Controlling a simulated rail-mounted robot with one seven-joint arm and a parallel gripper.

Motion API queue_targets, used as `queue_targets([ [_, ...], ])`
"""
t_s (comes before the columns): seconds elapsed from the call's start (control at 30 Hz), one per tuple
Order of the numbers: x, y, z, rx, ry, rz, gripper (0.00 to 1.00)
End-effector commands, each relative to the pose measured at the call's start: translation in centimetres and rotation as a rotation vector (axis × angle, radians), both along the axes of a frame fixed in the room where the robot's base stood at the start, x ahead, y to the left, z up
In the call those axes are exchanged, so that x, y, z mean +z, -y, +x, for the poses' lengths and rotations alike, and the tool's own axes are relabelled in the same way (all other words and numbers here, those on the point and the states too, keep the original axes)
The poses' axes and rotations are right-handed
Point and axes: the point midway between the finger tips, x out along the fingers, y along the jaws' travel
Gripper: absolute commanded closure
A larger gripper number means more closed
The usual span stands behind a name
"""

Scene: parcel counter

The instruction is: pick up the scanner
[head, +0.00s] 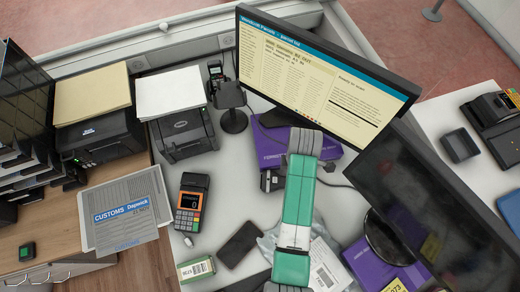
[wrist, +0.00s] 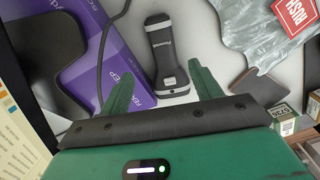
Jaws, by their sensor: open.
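The scanner (wrist: 165,50) is a black handheld device with a white-labelled end, lying on the white counter in the wrist view. Its labelled end faces me. In the head view a dark piece beside my arm, probably the scanner (head: 271,180), shows; my arm seems to hide the rest. My gripper (wrist: 167,76) is open and empty, its green fingers pointing toward the scanner from either side of its labelled end. I cannot tell the height gap. The fingers cannot be made out in the head view.
A purple box (wrist: 105,55) and a black cable (wrist: 106,50) lie left of the scanner. A grey plastic bag (wrist: 240,28) with a red label lies to the right. A dark phone (head: 240,243) and payment terminal (head: 191,203) lie on the counter. Monitors (head: 315,70) stand behind.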

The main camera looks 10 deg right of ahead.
Motion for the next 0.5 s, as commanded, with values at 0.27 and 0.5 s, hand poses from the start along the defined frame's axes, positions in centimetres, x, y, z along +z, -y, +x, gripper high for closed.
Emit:
queue_targets([
  [0.27, -1.7, 0.0, -0.3, 0.011, -0.014, 0.003, 0.36],
  [0.5, -3.7, -0.2, -0.1, 0.01, -0.011, 0.003, 0.36],
])
